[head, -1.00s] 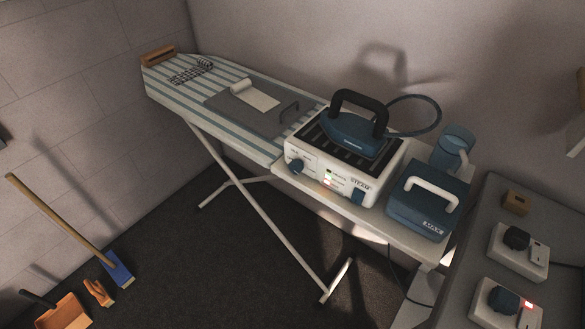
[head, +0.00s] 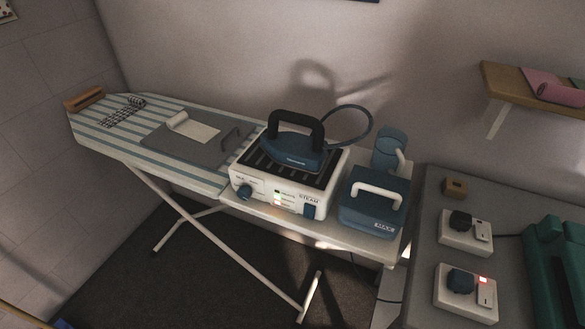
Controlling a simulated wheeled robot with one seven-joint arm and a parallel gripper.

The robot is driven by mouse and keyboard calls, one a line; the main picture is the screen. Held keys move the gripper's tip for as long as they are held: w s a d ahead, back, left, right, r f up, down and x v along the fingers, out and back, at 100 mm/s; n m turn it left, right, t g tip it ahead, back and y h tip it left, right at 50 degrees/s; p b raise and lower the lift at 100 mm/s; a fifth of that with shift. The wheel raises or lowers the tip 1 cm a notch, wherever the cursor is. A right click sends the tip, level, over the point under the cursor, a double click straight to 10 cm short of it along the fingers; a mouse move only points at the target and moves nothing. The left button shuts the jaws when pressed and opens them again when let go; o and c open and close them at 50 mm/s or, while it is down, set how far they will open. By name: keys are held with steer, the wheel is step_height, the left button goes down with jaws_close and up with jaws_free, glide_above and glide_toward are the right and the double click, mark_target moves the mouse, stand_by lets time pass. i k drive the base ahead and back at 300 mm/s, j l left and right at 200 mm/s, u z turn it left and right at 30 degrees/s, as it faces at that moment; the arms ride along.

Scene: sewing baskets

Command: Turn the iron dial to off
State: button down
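The blue iron dial (head: 244,193) is on the left of the front panel of the white steam station (head: 272,199). The setting it points to is too small to read. Small lights glow on the panel to its right, and a blue switch (head: 309,211) sits at the panel's right end. The blue iron (head: 297,152) with a black handle rests on the station's dark ribbed top. A hose loops from it to the right. My gripper does not show in the head view.
The station stands at the right end of the striped ironing board (head: 95,125). A blue box (head: 370,214) with a white handle and a blue jug (head: 388,149) stand to its right. A grey table (head: 429,245) holds sockets with plugs. The floor before the board is clear.

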mark_target(244, 192)
steer(key=j+u, duration=0.15)
steer(key=u, duration=0.2)
steer(key=i+j+u, duration=0.1)
steer(key=u, duration=0.25)
steer(key=i+j+u, duration=0.1)
steer(key=u, duration=0.25)
steer(key=j, duration=0.15)
